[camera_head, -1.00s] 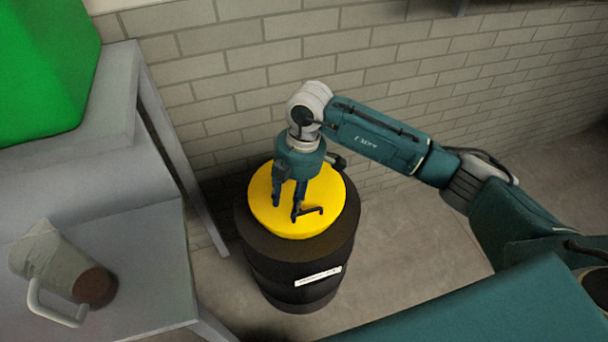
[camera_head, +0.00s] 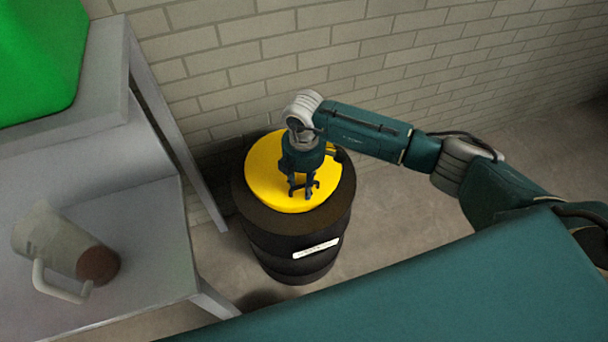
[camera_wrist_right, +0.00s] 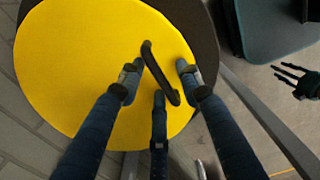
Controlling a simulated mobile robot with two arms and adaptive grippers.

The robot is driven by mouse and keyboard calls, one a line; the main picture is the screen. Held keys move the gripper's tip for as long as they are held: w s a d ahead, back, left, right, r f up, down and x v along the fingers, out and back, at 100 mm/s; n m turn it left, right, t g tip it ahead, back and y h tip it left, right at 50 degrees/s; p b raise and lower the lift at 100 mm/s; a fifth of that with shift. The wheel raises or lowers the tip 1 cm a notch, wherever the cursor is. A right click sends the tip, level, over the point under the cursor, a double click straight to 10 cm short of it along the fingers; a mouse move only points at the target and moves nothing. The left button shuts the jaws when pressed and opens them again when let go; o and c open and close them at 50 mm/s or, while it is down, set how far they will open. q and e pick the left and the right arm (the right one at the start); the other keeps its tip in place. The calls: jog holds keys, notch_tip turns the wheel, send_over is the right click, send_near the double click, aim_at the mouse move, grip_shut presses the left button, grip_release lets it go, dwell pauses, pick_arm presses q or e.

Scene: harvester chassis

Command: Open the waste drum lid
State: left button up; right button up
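The waste drum (camera_head: 290,240) is black and stands upright on the floor, with a round yellow lid (camera_head: 265,175) lying on top. A black bar handle (camera_wrist_right: 158,70) is on the lid. My right gripper (camera_head: 302,194) points down over the lid at the handle. In the right wrist view its blue fingers (camera_wrist_right: 158,75) are apart, with the handle between the two outer ones and the third finger near its lower part. I see no firm grip on the handle. What looks like my left gripper (camera_wrist_right: 285,74) shows at the right of that view, its dark fingers spread and empty.
A grey bench (camera_head: 140,225) stands left of the drum with a jug (camera_head: 65,250) on it. A green container (camera_head: 40,60) is on its upper shelf. A brick wall (camera_head: 400,50) is behind the drum. Floor right of the drum is clear.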

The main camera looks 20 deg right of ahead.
jog(key=shift+f, duration=0.2)
jog(key=shift+c, duration=0.5)
grip_shut()
jog(key=shift+g, duration=0.6)
jog(key=shift+w+r+p, duration=0.25)
jog(key=shift+r+p, duration=0.1)
jog(key=shift+r, duration=0.45)
jog(key=shift+w+r+p, duration=0.2)
jog(key=shift+r+p, duration=0.15)
jog(key=shift+r, duration=0.5)
jog(key=shift+w+r+p, duration=0.25)
jog(key=shift+r+p, duration=0.1)
jog(key=shift+r, duration=0.45)
jog(key=shift+g, duration=0.5)
jog(key=shift+w+r, duration=0.4)
jog(key=shift+r, duration=0.35)
jog(key=shift+w+r, duration=0.35)
jog(key=shift+r, duration=0.35)
jog(key=shift+w+r, duration=0.4)
jog(key=shift+r, duration=0.35)
jog(key=shift+w, duration=0.1)
